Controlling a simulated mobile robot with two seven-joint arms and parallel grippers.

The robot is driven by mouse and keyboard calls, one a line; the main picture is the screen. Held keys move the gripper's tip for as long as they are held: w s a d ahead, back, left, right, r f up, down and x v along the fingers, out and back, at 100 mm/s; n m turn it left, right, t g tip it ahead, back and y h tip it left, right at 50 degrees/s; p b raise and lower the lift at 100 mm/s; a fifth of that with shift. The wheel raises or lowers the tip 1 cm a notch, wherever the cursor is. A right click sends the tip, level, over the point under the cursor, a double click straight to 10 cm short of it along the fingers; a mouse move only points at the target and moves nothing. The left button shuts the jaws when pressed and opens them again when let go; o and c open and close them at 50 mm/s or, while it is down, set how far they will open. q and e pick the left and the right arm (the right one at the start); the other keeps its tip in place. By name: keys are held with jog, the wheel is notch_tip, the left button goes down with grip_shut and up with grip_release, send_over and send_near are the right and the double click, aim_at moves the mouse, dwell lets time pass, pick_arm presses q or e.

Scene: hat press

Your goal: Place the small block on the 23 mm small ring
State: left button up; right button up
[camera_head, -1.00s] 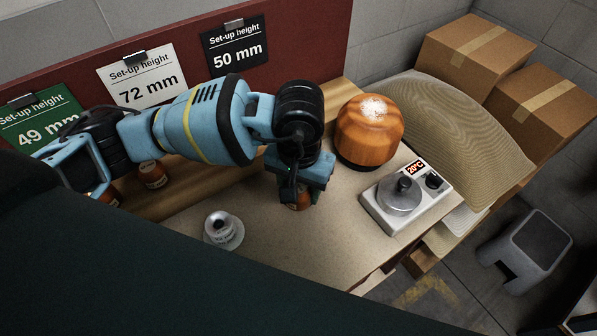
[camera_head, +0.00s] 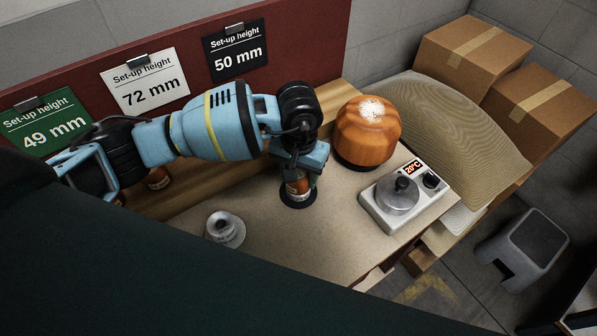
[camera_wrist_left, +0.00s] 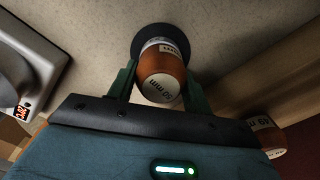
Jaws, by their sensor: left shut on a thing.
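My left gripper (camera_head: 297,178) is shut on a small orange-brown block with a white label (camera_head: 297,184). The left wrist view shows that block (camera_wrist_left: 161,82) upright between the two fingers (camera_wrist_left: 160,85), its top marked 50 mm. A dark round disc (camera_head: 297,202) shows around the block's foot; I cannot tell whether the block touches it. The disc also shows in the left wrist view (camera_wrist_left: 150,33). A pale ring-like piece with a grey centre (camera_head: 225,229) stands on the table to the left. I cannot read its size. My right gripper is not in view.
Another labelled orange block (camera_head: 158,179) stands by the back ledge. An orange wooden dome (camera_head: 367,135) and a white device reading 20°C (camera_head: 404,198) stand to the right. Set-up height signs (camera_head: 145,81) hang behind. The table front is bare.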

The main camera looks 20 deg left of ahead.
pick_arm(q)
jog(key=shift+f, duration=0.1)
jog(key=o, duration=0.5)
jog(key=shift+f, duration=0.1)
jog(key=o, duration=0.5)
notch_tip(320, 180, up, 12)
jog(key=shift+r+b, duration=0.25)
jog(key=shift+b, duration=0.15)
jog(key=shift+s, duration=0.1)
